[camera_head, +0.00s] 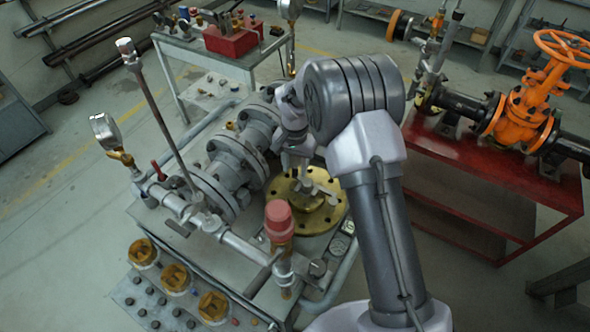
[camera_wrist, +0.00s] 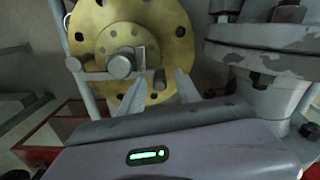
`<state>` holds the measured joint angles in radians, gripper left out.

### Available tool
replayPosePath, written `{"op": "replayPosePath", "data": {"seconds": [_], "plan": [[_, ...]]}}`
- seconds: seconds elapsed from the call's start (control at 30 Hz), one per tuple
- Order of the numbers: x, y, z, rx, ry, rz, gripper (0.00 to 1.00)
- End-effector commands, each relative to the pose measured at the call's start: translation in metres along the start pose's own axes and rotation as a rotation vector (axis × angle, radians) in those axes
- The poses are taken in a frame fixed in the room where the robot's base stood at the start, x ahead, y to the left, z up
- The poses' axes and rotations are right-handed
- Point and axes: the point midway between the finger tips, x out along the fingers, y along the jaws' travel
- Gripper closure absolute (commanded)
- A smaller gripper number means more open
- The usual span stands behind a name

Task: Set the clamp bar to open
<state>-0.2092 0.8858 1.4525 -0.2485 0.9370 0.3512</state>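A brass flange (camera_wrist: 170,30) with bolt holes faces me in the wrist view; it also shows in the head view (camera_head: 292,226). The grey clamp bar (camera_wrist: 98,76) lies across its lower part, with a round knob (camera_wrist: 121,66) near its middle and a small peg at its right end. My gripper (camera_wrist: 160,78) is open, its two pale fingers apart on either side of the bar's right end. I cannot tell whether either finger touches it. In the head view my gripper (camera_head: 296,160) is just above the brass flange, partly hidden by my arm.
A grey flanged valve body (camera_head: 235,160) stands left of the brass flange, with a pipe and a red-capped fitting (camera_head: 279,220) in front. A red bench (camera_head: 490,170) with an orange valve (camera_head: 525,105) stands at the right. Open floor lies at the left.

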Motion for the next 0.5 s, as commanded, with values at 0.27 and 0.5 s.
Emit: {"op": "replayPosePath", "data": {"seconds": [0.27,0.5], "plan": [[0.0049,-0.0001,0.0000,0.000,0.000,-0.001,0.60],[0.0047,0.0000,0.0001,0.000,0.000,0.000,0.98]]}}
